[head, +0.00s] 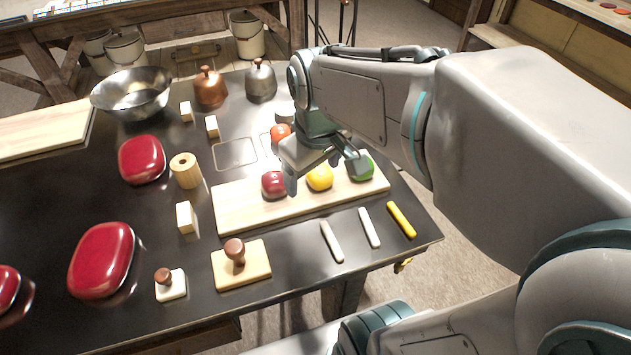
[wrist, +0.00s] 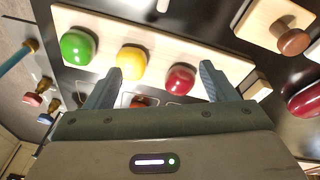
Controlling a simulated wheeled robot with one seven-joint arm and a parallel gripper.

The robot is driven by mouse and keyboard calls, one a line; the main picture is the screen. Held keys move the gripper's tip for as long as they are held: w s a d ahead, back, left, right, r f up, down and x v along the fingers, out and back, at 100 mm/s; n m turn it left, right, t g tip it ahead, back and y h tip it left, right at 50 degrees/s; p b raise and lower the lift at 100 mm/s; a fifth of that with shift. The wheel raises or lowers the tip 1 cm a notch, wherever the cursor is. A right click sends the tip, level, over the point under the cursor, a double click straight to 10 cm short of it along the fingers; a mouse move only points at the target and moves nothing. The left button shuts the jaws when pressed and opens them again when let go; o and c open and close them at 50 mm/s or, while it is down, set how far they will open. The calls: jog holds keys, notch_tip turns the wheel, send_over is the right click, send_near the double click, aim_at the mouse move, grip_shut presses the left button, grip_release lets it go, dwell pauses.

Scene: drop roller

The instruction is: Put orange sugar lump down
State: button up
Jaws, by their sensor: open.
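The orange sugar lump (head: 280,133), a rounded orange-red piece, shows on the dark table behind the wooden board, left of my wrist. In the wrist view the orange lump (wrist: 140,102) is mostly hidden by my gripper's body. My gripper (head: 326,177) is open above the board, fingers pointing down. In the wrist view nothing is clasped between the fingertips of my gripper (wrist: 160,70). A red lump (head: 273,184), a yellow lump (head: 319,178) and a green lump (head: 362,168) sit in a row on the board (head: 240,213), near the fingers.
Thin outlined squares (head: 236,153) mark the tabletop behind the board. Chalk-like sticks (head: 332,242) and a wooden stamp (head: 241,268) lie in front. Red lidded dishes (head: 141,160), a wooden cylinder (head: 186,170) and a metal bowl (head: 133,94) stand left. Two metal bells (head: 210,89) stand behind.

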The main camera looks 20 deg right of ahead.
jog(key=s+f+m, duration=0.3)
jog(key=s+m, duration=0.1)
jog(key=s, duration=0.1)
jog(key=shift+s+t, duration=0.3)
jog(key=shift+s, duration=0.05)
